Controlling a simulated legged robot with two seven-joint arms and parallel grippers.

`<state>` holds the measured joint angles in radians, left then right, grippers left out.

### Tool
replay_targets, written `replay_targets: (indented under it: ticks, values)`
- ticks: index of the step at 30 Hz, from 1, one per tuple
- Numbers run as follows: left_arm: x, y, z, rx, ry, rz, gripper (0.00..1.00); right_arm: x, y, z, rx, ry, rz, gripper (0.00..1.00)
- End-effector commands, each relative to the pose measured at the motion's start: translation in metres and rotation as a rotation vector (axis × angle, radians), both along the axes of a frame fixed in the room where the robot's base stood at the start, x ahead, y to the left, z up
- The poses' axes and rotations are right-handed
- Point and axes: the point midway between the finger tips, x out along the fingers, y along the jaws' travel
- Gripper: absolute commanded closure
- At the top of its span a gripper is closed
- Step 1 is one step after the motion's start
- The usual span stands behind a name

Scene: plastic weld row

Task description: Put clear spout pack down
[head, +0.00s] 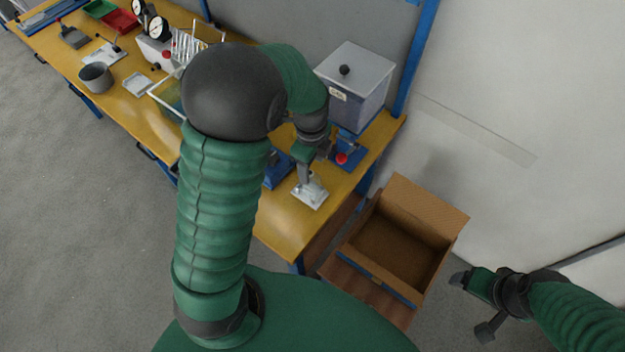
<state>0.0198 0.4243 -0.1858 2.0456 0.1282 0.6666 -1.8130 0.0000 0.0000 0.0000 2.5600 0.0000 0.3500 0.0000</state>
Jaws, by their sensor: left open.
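The clear spout pack (311,191) looks pale and see-through. It appears to rest on the yellow bench top (286,226), close to its near right end. My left gripper (310,172) reaches down from above, with a fingertip at the pack's upper edge. It is open; whether the finger touches the pack cannot be made out. My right gripper (473,304) is open and empty, with fingers spread, over the floor side at the lower right, away from the pack.
An open cardboard box (449,217) stands beyond the bench end. A grey lidded machine (358,85) stands at the bench back, and a blue base with a red button (341,158) is close to my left gripper. A grey pot (96,77) and gauges (158,28) stand farther left.

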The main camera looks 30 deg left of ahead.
Motion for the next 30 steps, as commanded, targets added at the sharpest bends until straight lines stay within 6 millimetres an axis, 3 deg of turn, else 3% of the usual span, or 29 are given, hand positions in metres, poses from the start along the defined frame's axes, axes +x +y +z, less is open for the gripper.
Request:
replay_targets:
  ticks: [12, 16, 21, 30]
  values:
    - [-0.061, -0.052, 0.024, -0.096, -0.138, 1.065, 0.42, 0.000, 0.000, 0.000, 0.000, 0.000, 0.000, 0.21]
    - [-0.077, -0.062, 0.027, -0.147, -0.162, 1.339, 0.42, 0.000, 0.000, 0.000, 0.000, 0.000, 0.000, 0.21]
    - [-0.087, -0.068, 0.028, -0.183, -0.172, 1.503, 0.42, 0.000, 0.000, 0.000, 0.000, 0.000, 0.000, 0.21]
    - [-0.087, -0.068, 0.028, -0.185, -0.173, 1.516, 0.42, 0.000, 0.000, 0.000, 0.000, 0.000, 0.000, 0.21]
